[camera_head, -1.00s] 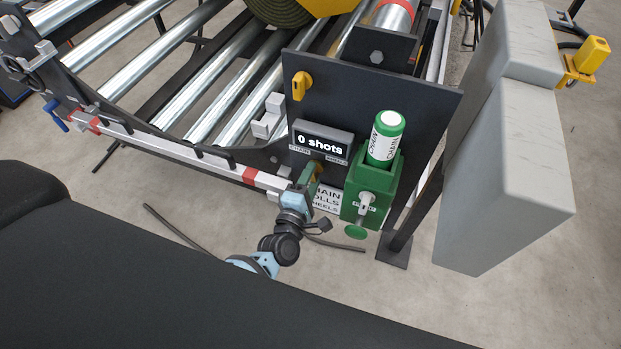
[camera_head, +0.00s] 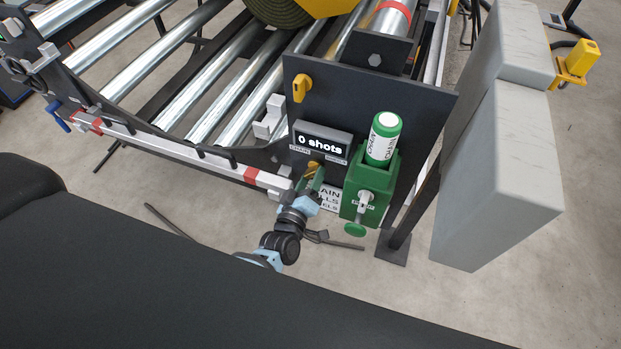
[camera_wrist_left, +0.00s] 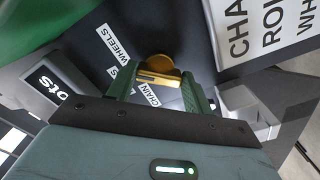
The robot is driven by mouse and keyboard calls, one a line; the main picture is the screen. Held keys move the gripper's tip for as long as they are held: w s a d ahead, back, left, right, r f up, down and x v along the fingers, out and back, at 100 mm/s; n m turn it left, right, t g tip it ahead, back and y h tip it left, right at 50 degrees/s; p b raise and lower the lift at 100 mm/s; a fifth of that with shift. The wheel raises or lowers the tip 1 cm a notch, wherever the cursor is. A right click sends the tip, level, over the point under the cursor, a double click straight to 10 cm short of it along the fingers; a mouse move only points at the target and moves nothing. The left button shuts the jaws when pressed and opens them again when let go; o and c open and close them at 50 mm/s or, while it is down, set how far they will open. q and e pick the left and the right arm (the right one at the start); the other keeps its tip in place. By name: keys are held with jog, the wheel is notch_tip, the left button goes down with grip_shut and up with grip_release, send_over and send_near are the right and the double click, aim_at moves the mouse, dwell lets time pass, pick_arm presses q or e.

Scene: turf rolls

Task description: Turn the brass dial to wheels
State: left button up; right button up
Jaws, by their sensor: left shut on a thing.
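The brass dial (camera_wrist_left: 162,70) sits on the dark panel (camera_head: 420,105), and my left gripper (camera_wrist_left: 160,84) is shut on its bar, one green finger on each side. Small labels ring the dial in the left wrist view: WHEELS (camera_wrist_left: 113,44), CHAIN (camera_wrist_left: 150,95), and one between them partly hidden by a finger. Which label the dial points to I cannot tell. In the head view the dial (camera_head: 314,167) shows only as a bit of brass at the tips of my left gripper (camera_head: 315,176). My right gripper is not in view.
A display reading "0 shots" (camera_head: 322,142) is just above the dial. A green holder (camera_head: 368,190) with a green-and-white cartridge (camera_head: 384,138) stands close on the right. A white sign (camera_head: 329,198) is partly behind my gripper. A grey cabinet (camera_head: 500,170) stands farther right.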

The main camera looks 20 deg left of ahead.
pick_arm(q)
jog(key=shift+m, duration=0.5)
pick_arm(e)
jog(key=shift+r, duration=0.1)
pick_arm(q)
jog(key=o, duration=1)
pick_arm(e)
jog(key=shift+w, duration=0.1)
pick_arm(q)
jog(key=s, duration=0.8)
jog(key=shift+a, duration=0.15)
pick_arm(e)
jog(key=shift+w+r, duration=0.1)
